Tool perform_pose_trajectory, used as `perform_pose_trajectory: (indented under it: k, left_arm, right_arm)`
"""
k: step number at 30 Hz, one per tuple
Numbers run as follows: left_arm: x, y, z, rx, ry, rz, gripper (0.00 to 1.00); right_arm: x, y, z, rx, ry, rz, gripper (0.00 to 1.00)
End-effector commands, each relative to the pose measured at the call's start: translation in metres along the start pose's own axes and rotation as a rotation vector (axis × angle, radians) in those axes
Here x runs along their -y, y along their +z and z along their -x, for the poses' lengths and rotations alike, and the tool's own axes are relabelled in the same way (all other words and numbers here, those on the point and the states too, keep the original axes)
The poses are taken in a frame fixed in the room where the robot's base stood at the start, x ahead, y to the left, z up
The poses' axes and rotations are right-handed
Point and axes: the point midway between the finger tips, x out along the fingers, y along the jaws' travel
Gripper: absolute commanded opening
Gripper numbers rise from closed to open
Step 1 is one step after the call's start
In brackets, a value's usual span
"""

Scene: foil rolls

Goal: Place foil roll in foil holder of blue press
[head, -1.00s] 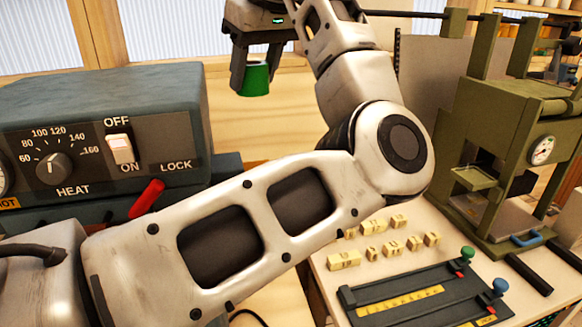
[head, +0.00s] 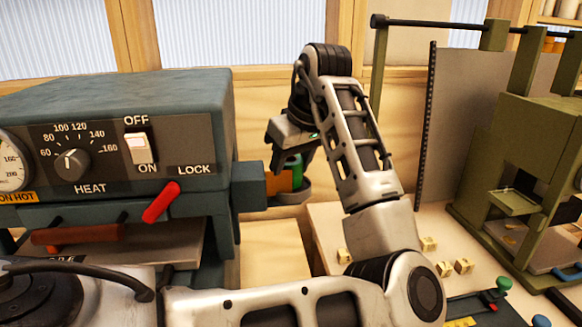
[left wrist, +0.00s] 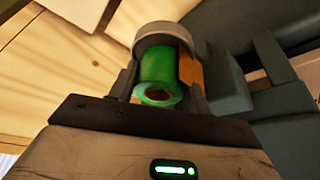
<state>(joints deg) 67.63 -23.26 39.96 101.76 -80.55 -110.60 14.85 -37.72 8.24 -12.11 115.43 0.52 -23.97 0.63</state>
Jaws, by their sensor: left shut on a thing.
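The blue press (head: 190,95) fills the left of the head view, with its heat dial and switch panel in front. Its foil holder, a grey round cup (head: 292,195) with an orange part beside it, sticks out from its right side. The green foil roll (head: 294,165) is upright between the fingers of my left gripper (head: 290,160), which is shut on it. In the left wrist view the roll (left wrist: 158,85) lines up with the grey cup (left wrist: 163,36). Its far end is at the cup's rim; I cannot tell how deep it sits. My right gripper is not in view.
A red lever (head: 161,202) sits on the press front. An olive press (head: 530,165) stands at the right. Small brass type blocks (head: 464,266) lie on the table between, partly hidden by my left arm. A wooden wall is behind.

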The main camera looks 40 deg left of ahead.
Motion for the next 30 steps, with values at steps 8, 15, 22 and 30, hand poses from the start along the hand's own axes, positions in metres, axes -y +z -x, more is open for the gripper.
perform_pose_trajectory:
  k: [8, 15, 22, 30]
  left_arm:
    - [0.0, 0.002, -0.003, -0.001, 0.002, 0.001, 0.23]
    - [0.0, 0.003, -0.006, 0.0, 0.001, 0.0, 0.57]
    - [0.0, 0.002, -0.004, 0.0, 0.002, 0.001, 0.57]
    - [0.005, -0.007, 0.037, -0.001, -0.005, 0.012, 0.57]
  right_arm:
    - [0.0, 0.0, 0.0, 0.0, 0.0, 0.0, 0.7]
    - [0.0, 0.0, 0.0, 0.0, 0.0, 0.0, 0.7]
    - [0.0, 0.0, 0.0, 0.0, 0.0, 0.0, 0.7]
    - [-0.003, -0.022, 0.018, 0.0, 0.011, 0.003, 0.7]
